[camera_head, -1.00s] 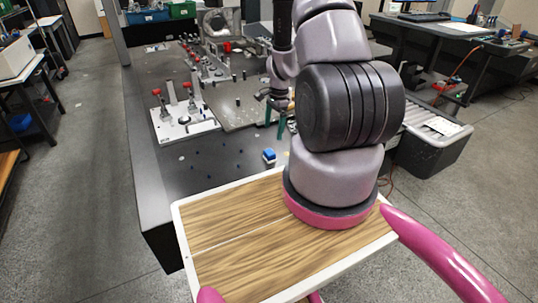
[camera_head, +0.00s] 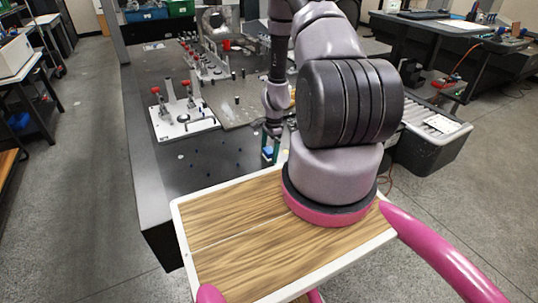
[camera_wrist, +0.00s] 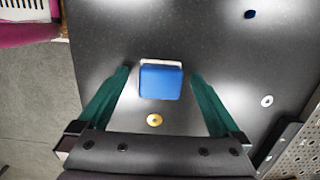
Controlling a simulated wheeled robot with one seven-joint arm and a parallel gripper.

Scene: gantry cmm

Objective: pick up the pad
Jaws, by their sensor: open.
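The pad (camera_wrist: 160,81) is a small blue block with a pale pinkish-white layer along one edge. It lies on the dark table surface (camera_wrist: 110,30). In the wrist view it sits between and slightly beyond the tips of my open gripper (camera_wrist: 158,76), with a gap on each side. In the head view my gripper (camera_head: 270,149) has its green fingers right at the pad (camera_head: 267,153), which they partly hide. The fingers do not appear to touch the pad.
A white fixture plate with red-knobbed clamps (camera_head: 184,120) stands to the left. A perforated metal plate (camera_wrist: 300,150) is at the wrist view's lower right. Bare dark table lies left of the pad.

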